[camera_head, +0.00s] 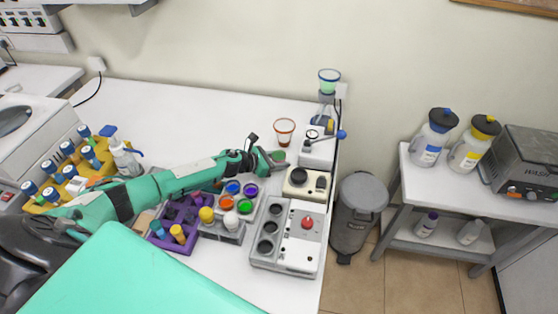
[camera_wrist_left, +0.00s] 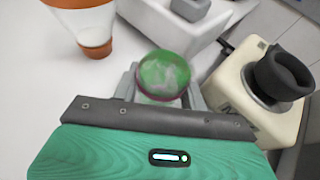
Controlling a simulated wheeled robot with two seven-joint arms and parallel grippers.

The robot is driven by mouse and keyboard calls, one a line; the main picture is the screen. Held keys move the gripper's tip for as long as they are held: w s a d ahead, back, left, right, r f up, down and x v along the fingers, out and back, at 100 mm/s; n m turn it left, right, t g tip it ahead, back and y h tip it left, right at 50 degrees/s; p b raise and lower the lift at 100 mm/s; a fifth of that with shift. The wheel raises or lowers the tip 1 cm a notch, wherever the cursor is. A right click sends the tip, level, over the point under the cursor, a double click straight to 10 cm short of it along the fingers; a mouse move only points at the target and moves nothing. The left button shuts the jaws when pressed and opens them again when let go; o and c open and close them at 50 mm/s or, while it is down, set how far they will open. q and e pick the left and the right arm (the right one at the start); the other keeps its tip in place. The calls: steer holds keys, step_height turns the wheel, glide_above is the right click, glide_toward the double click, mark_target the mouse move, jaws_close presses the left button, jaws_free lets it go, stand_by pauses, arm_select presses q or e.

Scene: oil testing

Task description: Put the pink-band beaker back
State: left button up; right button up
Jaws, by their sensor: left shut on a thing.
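My left gripper (camera_head: 275,160) reaches in from the left over the white bench and is shut on a small round vessel. In the left wrist view this vessel, which I take to be the pink-band beaker (camera_wrist_left: 163,72), has a green top or contents and a dark pink rim. It sits between the fingers of my left gripper (camera_wrist_left: 163,92). In the head view only a bit of green (camera_head: 278,155) shows at the fingertips. I cannot tell whether its base touches the bench. My right gripper is not in view.
An orange-banded beaker (camera_head: 284,128) stands just behind the gripper. A cream device with a black ring (camera_head: 307,182) is close right, with a white stand (camera_head: 318,150) behind it. A rack of coloured caps (camera_head: 229,203) and a grey-white machine (camera_head: 286,240) lie in front. Bare bench (camera_head: 190,115) is behind the arm.

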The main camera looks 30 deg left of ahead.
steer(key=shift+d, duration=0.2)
arm_select(q)
steer(key=shift+f+b, duration=0.3)
steer(key=o, duration=1)
steer(key=shift+r, duration=0.1)
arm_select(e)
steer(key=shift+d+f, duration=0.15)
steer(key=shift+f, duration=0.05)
